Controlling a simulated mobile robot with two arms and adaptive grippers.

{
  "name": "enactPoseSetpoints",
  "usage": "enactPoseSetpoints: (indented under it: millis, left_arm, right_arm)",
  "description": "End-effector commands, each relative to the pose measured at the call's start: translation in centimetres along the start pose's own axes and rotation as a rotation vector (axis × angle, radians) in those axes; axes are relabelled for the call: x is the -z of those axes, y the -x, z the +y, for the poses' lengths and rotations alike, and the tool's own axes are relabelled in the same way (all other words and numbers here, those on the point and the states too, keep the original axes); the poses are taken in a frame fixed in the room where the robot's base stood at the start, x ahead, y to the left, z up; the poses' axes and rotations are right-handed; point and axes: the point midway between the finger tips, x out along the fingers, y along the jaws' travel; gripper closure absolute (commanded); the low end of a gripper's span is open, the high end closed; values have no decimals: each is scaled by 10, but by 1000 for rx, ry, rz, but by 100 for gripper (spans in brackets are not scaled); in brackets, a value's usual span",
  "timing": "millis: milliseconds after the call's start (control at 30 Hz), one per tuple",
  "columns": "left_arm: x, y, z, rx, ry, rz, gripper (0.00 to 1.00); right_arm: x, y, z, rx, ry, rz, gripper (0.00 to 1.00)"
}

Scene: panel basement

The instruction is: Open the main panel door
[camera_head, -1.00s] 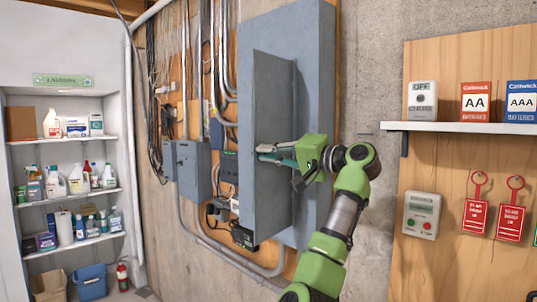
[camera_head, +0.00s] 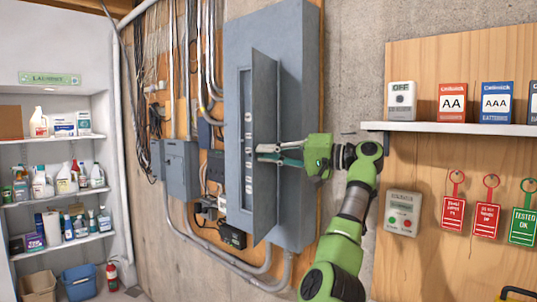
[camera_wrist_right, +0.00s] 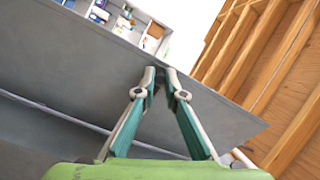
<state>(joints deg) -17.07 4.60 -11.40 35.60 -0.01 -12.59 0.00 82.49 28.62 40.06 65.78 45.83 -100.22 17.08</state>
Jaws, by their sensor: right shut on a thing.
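The grey main panel (camera_head: 298,45) hangs on the wall in the middle of the head view. Its door (camera_head: 265,105) stands part-way open, swung out from the box and seen at a steep angle. A column of breakers (camera_head: 248,150) shows to the left of the door. My left gripper is not in view.
A smaller grey box (camera_head: 182,170) and conduits are left of the panel. Shelves of bottles (camera_head: 60,145) stand further left. On the right are a wooden board (camera_head: 440,60) with a white shelf (camera_head: 455,128), a control box (camera_head: 403,212) and hanging tags (camera_head: 486,215).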

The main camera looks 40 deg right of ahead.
Motion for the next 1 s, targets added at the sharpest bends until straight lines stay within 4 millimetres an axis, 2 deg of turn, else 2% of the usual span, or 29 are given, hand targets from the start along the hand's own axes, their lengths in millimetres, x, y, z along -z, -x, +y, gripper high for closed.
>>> enactPoseSetpoints:
  millis: [33, 100, 400, 533, 667, 1000]
  left_arm:
    - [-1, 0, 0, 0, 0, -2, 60]
    - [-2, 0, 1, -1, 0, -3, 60]
    - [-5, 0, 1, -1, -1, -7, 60]
    - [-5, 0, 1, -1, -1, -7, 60]
    - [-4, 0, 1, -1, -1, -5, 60]
    - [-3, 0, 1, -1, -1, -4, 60]
  right_arm:
    - [0, -1, -2, 4, 1, 2, 87]
    - [0, -1, -2, 4, 1, 2, 73]
    - [0, 0, -1, 2, 0, 1, 73]
    - [1, 7, 0, 0, 1, 3, 73]
    - [1, 28, 0, 0, 0, 5, 73]
    - [1, 96, 0, 0, 1, 3, 73]
